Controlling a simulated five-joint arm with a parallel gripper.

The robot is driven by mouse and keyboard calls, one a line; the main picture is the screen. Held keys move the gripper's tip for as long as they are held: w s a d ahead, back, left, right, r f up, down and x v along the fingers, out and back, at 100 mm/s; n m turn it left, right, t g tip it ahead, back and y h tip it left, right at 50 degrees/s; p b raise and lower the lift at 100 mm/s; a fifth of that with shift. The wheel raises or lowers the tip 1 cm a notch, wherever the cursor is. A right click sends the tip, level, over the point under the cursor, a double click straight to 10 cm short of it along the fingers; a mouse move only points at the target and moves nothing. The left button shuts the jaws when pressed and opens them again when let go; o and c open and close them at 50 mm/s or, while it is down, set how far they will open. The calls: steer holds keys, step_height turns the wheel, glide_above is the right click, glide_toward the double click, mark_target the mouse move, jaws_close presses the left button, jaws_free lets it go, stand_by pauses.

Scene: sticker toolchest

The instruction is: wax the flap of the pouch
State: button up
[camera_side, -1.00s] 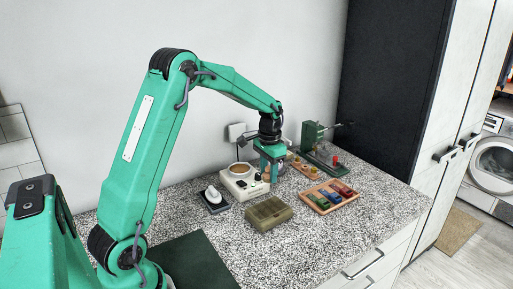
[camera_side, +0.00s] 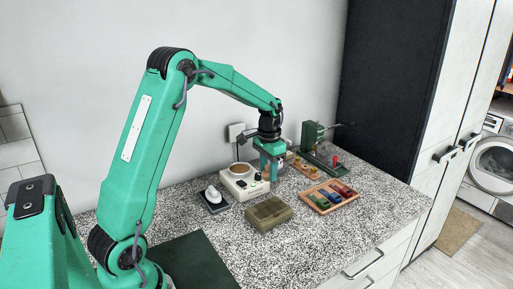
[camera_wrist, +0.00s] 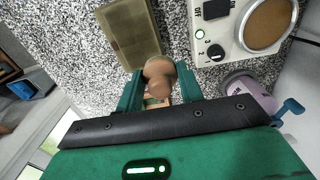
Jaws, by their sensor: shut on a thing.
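My gripper (camera_side: 271,170) is over the back of the speckled worktop, just right of the cream warmer. In the wrist view my gripper (camera_wrist: 158,85) is shut on a wooden-handled tool with a round brown knob (camera_wrist: 158,68). The tool's lower part is hidden. The cream warmer (camera_side: 237,188) has a round pot of brown stuff (camera_side: 240,169). It also shows in the wrist view with its brown disc (camera_wrist: 266,24), a dial and a lit green light. I cannot make out a pouch for certain in either view.
A lidded olive box (camera_side: 268,213) stands in front of the warmer. A wooden tray (camera_side: 340,203) of coloured blocks lies right, with a green press (camera_side: 313,140) behind. A white object on a dark pad (camera_side: 213,197) sits left. A dark green mat (camera_side: 200,262) lies at front left.

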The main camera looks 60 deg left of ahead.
steer(key=shift+s+d, duration=0.15)
steer(key=shift+s, duration=2.75)
steer(key=shift+f, duration=0.1)
